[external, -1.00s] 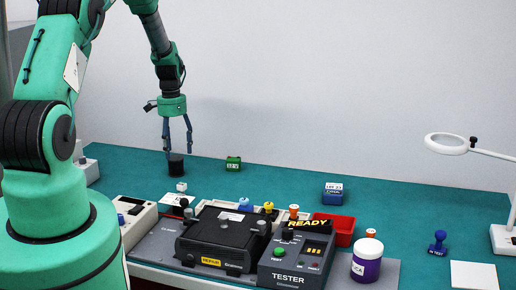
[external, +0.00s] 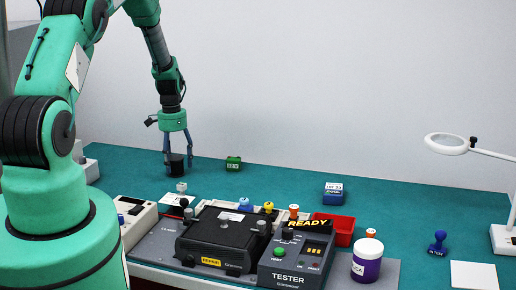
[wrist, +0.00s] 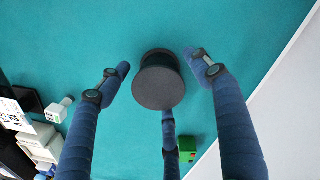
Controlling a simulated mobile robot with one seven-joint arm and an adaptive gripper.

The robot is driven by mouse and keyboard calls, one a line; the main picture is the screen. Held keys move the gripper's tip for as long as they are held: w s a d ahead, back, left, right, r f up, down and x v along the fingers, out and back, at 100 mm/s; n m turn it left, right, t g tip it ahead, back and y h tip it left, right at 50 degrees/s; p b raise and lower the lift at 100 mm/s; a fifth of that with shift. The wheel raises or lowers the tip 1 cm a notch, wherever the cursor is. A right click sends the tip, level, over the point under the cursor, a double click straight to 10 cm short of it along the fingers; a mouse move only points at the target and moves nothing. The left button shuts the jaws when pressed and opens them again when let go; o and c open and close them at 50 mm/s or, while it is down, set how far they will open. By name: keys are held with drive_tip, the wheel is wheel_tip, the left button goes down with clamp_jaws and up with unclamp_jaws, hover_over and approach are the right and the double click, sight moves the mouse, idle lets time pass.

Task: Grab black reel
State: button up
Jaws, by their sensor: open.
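The black reel (external: 176,163) stands upright on the teal bench mat at the back left. In the wrist view the reel (wrist: 158,88) shows its round dark top, close to the middle of the picture. My gripper (external: 177,160) points down over the reel, with its fingers low around it. In the wrist view my gripper (wrist: 163,82) has three blue fingers spread open, one to the left, one to the right and one below the reel. Gaps show between the reel and the left and right fingers. Whether the lower finger touches it I cannot tell.
A green block (external: 233,163) stands to the right of the reel, and a small white-topped item (external: 181,187) stands in front of it. A black repair unit (external: 222,240), a tester (external: 296,258) and a red bin (external: 340,229) are nearer the front. The mat behind the reel is clear.

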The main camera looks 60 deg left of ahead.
sight(175, 158)
drive_tip(key=c, duration=1.5)
drive_tip(key=shift+o, duration=0.2)
drive_tip(key=shift+r, duration=0.15)
drive_tip(key=shift+r, duration=0.85)
drive_tip(key=shift+s+d+r+b, duration=0.15)
drive_tip(key=shift+r+b, duration=0.15)
drive_tip(key=shift+r, duration=0.5)
drive_tip(key=s+d+r+b, duration=0.1)
drive_tip(key=s+d, duration=0.8)
drive_tip(key=d, duration=0.3)
drive_tip(key=shift+s+r, duration=0.2)
drive_tip(key=shift+s, duration=0.15)
